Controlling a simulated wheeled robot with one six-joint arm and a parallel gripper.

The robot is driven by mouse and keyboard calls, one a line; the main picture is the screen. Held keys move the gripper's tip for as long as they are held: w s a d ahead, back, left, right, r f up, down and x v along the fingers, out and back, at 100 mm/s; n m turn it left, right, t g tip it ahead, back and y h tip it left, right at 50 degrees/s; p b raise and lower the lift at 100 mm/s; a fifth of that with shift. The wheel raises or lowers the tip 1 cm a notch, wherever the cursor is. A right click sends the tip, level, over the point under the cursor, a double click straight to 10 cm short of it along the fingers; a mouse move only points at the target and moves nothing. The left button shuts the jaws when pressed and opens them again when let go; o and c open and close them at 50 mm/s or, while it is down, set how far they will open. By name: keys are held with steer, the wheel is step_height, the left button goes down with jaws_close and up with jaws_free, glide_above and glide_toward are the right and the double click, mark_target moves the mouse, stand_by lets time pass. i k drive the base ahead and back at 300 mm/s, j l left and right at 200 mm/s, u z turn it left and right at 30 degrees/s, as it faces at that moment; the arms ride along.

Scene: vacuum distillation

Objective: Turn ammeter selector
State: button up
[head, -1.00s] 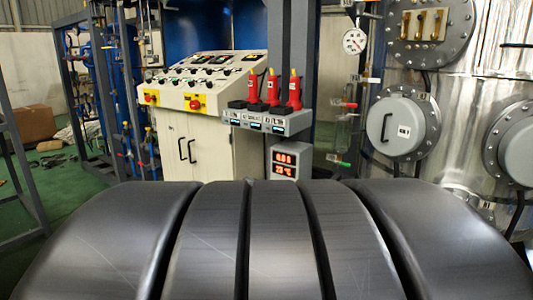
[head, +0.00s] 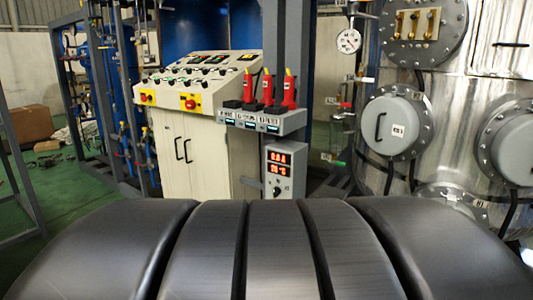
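A grey meter box (head: 294,186) with two red digital displays (head: 280,163) is fixed low on the dark column, right of the cream cabinet. Below the displays is a small round dark selector knob (head: 277,191). It is too small for me to read its setting. The box's lower edge is near the top of the dark curved panels in the foreground. My gripper is not in view.
A grey shelf (head: 290,125) with several red-topped holders juts out above the meter box. The cream control cabinet (head: 207,150) stands to the left. A steel vessel (head: 455,95) with flanged covers stands to the right. Green floor (head: 75,200) is open at left.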

mark_target(278, 191)
steer(key=i+j+u, duration=0.35)
steer(key=i, duration=0.35)
steer(key=i+j+u, duration=0.15)
steer(key=i, duration=0.2)
